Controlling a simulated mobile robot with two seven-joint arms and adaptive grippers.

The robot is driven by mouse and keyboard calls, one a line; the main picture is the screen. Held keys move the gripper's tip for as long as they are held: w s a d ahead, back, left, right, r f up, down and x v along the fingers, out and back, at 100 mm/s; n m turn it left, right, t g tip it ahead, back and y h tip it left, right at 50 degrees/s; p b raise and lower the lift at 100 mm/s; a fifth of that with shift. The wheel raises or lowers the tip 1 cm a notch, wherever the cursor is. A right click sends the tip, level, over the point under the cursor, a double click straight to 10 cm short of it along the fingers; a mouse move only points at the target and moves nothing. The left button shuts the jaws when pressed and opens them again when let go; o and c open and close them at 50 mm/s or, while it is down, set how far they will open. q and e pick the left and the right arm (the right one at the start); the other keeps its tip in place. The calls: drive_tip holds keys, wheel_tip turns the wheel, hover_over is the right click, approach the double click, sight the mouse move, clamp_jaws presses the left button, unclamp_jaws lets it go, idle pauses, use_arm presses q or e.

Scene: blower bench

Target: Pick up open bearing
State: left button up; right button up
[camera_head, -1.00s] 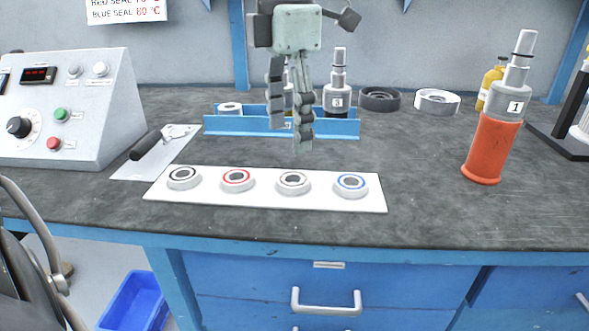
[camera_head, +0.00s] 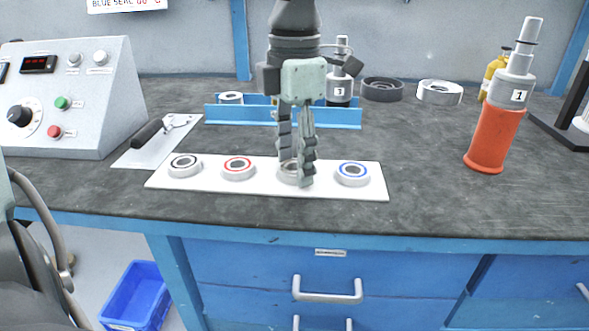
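Four ring-shaped bearings stand in a row on a white board (camera_head: 211,190). The third from the left, the open bearing (camera_head: 285,176), has no coloured ring and is partly hidden by my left gripper (camera_head: 296,168). That gripper points down with its fingers apart, one on the far side and one on the near side of this bearing. I cannot tell whether the fingers touch it. The other bearings have a black ring (camera_head: 185,166), a red ring (camera_head: 238,169) and a blue ring (camera_head: 352,174). My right gripper is not in view.
A blue rack (camera_head: 238,115) stands behind the board. A control box (camera_head: 80,125) and a black-handled tool (camera_head: 150,133) are at left.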

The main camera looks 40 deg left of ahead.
use_arm(q)
drive_tip(key=c, duration=0.9)
drive_tip(key=shift+r, duration=0.1)
